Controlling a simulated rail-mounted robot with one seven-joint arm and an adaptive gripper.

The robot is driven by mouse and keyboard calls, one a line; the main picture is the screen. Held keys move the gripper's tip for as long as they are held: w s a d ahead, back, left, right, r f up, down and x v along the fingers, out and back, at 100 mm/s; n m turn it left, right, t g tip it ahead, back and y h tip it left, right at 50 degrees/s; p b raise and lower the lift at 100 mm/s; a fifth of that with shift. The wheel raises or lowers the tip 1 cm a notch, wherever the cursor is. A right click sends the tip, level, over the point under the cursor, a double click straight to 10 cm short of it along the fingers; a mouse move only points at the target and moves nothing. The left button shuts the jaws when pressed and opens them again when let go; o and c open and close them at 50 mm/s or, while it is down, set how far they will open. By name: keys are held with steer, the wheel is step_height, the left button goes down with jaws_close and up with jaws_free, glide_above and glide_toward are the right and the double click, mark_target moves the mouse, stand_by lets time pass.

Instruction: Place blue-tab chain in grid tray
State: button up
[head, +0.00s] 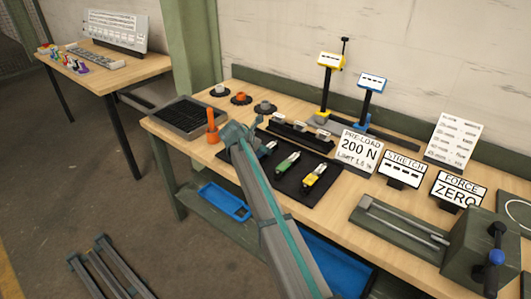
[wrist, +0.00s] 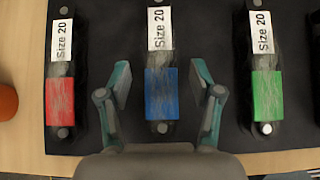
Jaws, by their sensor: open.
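The blue-tab chain (wrist: 160,95) lies on a black mat (wrist: 215,120), with a white "Size 20" label at its far end. In the head view only part of the blue-tab chain (head: 268,148) shows beside my arm. My gripper (wrist: 162,80) is open and empty, with one finger on each side of the blue tab and visible gaps between. How high the fingers are above the mat is unclear. In the head view my gripper (head: 238,132) is over the mat's left part. The dark grid tray (head: 181,115) is at the bench's left end.
A red-tab chain (wrist: 60,100) lies left of the blue one and a green-tab chain (wrist: 267,95) right of it. A yellow-tab chain (head: 314,178) lies farther right. An orange upright part (head: 212,128) stands between the tray and my gripper. A rack (head: 298,130) stands behind the mat.

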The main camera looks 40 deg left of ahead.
steer(key=p+x, duration=0.1)
steer(key=x, duration=0.3)
steer(key=shift+f, duration=0.1)
jaws_close()
